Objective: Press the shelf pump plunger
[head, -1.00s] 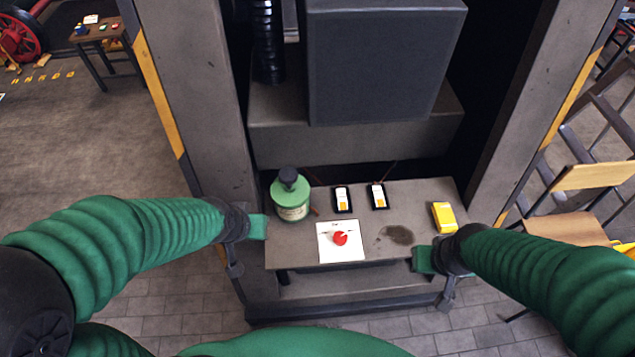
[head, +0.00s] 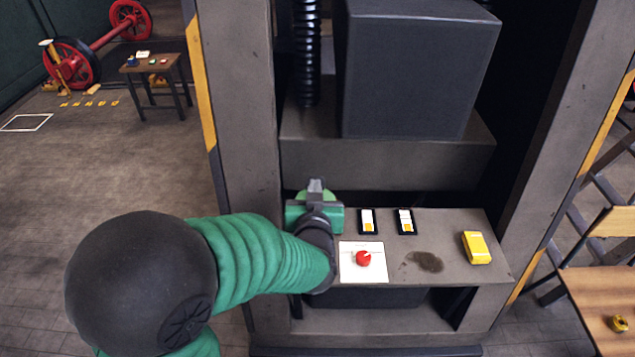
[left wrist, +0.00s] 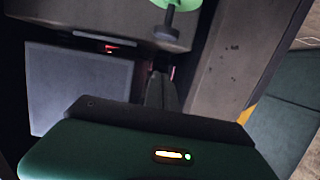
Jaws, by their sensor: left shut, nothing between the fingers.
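The shelf pump is a green bottle with a dark plunger. In the head view my left gripper (head: 316,187) is over it at the left end of the shelf and hides most of it. In the left wrist view the green top of the pump (left wrist: 183,4) is at the upper edge, with the dark plunger (left wrist: 167,32) showing against it. My left gripper's fingers (left wrist: 160,76) are shut and empty, pointing towards the plunger side. I cannot tell whether they touch it. My right gripper is out of view.
The grey shelf (head: 447,232) holds a white card with a red knob (head: 363,258), two black-framed cards (head: 367,222) and a yellow block (head: 476,247). A large dark box (head: 415,70) hangs above. An upright post (head: 240,120) stands left of the shelf.

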